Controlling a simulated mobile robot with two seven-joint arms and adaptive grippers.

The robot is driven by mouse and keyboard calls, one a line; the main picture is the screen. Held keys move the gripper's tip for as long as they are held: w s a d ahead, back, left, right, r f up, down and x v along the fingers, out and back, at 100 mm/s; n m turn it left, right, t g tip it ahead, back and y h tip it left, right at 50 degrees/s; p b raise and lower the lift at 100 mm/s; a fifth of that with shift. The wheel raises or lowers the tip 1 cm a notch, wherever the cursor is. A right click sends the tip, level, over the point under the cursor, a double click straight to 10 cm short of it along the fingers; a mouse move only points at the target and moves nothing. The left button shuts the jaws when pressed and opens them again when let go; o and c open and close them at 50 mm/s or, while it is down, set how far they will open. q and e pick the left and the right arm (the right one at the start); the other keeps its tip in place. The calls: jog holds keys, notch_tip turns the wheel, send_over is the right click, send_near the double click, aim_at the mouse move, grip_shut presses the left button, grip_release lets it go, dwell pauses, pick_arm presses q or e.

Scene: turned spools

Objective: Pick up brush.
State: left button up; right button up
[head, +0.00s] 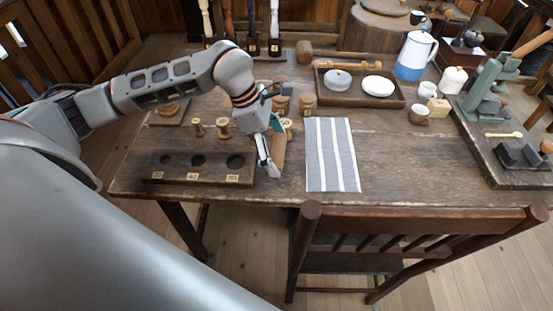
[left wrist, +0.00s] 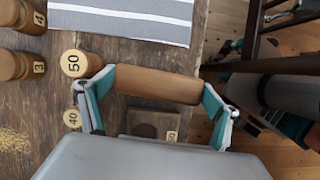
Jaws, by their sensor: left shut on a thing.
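My left gripper (head: 268,166) is over the front of the table, between the dark hole block and the striped cloth. It is shut on a plain wooden cylinder (head: 280,150). In the left wrist view the cylinder (left wrist: 155,85) spans between the two fingers of the gripper (left wrist: 155,95). No bristles show on it, so I cannot tell whether it is the brush. No other thing is clearly a brush. A grey and teal part, apparently of my right gripper (left wrist: 285,95), shows at the right edge of the left wrist view; its jaws are unclear.
The hole block (head: 198,167) lies left of the gripper, with small spools (head: 223,127) behind it. The striped cloth (head: 332,155) lies flat to the right. A tray (head: 355,93) and a blue-white pot (head: 415,55) stand farther back. A chair (head: 415,235) stands at the front edge.

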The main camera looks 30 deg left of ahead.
aim_at(277, 149)
pick_arm(q)
notch_tip(277, 149, up, 14)
jog(key=shift+r+p, duration=0.25)
jog(key=shift+p, duration=0.15)
jog(key=o, duration=0.3)
jog(key=shift+c, duration=0.6)
